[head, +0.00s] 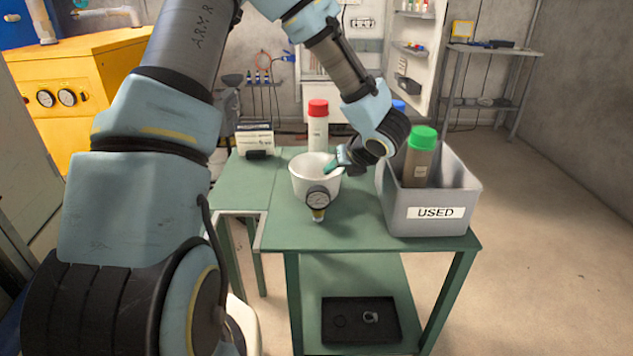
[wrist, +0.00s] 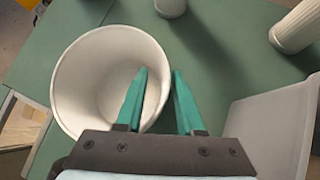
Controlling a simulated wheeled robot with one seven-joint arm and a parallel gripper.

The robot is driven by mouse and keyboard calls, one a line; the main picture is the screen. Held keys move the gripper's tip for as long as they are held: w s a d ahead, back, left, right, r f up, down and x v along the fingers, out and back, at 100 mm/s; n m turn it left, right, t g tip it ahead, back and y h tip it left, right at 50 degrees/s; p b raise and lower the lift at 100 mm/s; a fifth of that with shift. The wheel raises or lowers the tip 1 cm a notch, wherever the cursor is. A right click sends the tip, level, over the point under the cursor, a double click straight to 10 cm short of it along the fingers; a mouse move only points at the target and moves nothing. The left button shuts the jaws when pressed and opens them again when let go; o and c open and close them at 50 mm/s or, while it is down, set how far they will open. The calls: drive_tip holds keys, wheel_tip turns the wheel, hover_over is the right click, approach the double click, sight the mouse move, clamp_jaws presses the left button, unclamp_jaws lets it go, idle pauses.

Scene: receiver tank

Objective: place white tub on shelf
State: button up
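The white tub (head: 300,182) stands upright and open on the green table, left of the grey bin. It also shows in the wrist view (wrist: 75,85), where its inside looks empty. My gripper (head: 332,166) is at the tub's right rim. In the wrist view its two teal fingers (wrist: 162,72) are apart, one over the tub's inside and one outside the wall, with a gap around the rim. The green table has a lower shelf (head: 372,270), and a grey metal shelf unit (head: 490,100) stands at the back right.
The grey bin marked USED (head: 450,190) holds a green-capped bottle (head: 420,160). A black tray (head: 345,330) lies on the lower shelf. Floor at right is clear.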

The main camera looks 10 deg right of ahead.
clamp_jaws()
drive_tip(key=shift+r, duration=0.1)
idle(0.4)
wheel_tip(320, 180, up, 8)
drive_tip(key=w+a+r+p, duration=0.1)
drive_tip(key=w+a+p, duration=0.2)
drive_tip(key=a, duration=0.4)
drive_tip(key=w+a+r+p, duration=0.1)
drive_tip(key=w+a+p, duration=0.1)
drive_tip(key=w+a, duration=0.35)
drive_tip(key=s+a+f+p, duration=0.1)
drive_tip(key=s+a, duration=0.1)
drive_tip(key=a, duration=0.5)
drive_tip(key=s+a+f+p, duration=0.2)
drive_tip(key=a, duration=0.6)
drive_tip(key=shift+s+f, duration=0.2)
drive_tip(key=shift+s, duration=0.1)
drive_tip(key=shift+a, duration=0.15)
